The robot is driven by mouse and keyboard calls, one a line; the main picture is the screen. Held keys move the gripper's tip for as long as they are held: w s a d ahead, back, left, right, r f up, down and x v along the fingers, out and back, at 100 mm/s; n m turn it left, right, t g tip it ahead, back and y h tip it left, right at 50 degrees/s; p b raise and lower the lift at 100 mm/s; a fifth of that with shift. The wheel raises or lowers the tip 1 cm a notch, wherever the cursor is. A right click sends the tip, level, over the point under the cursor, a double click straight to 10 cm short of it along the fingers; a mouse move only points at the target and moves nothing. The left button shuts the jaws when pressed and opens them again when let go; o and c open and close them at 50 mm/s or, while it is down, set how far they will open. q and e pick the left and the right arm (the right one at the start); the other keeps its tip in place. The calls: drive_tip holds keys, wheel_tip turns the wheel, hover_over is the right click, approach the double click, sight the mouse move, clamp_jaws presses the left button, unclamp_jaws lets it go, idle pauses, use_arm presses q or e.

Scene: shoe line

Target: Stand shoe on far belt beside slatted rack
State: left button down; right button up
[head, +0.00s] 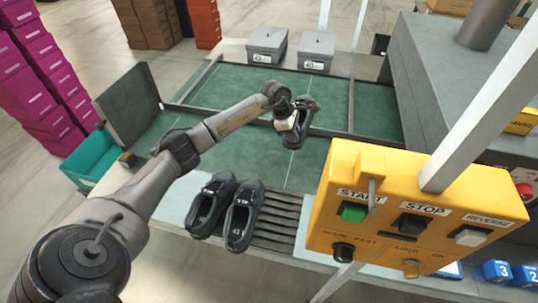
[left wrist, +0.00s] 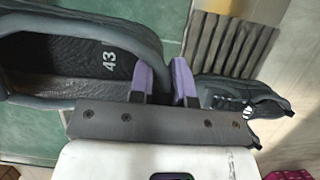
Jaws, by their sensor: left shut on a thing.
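My left gripper (head: 296,118) is shut on a dark grey shoe (head: 314,146) and holds it over the green belt area, near the dividing rail. In the left wrist view, the purple fingertips (left wrist: 172,80) pinch the shoe's side wall, and "43" shows inside the held shoe (left wrist: 65,60). The far green belt (head: 322,95) lies beyond the rail. The slatted rack (head: 277,219) is at the near edge, and it also shows in the left wrist view (left wrist: 232,45). Whether the held shoe's sole touches anything is unclear. My right gripper is not in view.
Two dark shoes (head: 242,217) stand side by side at the rack's left. Two grey lidded boxes (head: 316,50) stand at the back. A yellow control box (head: 420,200) fills the right front. A dark upright panel (head: 127,103) and teal bin (head: 86,160) are left.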

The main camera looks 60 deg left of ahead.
use_arm(q)
drive_tip(key=s+a+f, duration=0.7)
drive_tip(key=s+f, duration=0.1)
drive_tip(key=f, duration=0.3)
drive_tip(key=shift+s+a+f, duration=0.15)
drive_tip(key=shift+a+f, duration=0.05)
drive_tip(key=shift+a, duration=0.1)
drive_tip(key=shift+f+b, duration=0.4)
drive_tip(key=shift+b, duration=0.2)
drive_tip(key=c, duration=1.1)
unclamp_jaws()
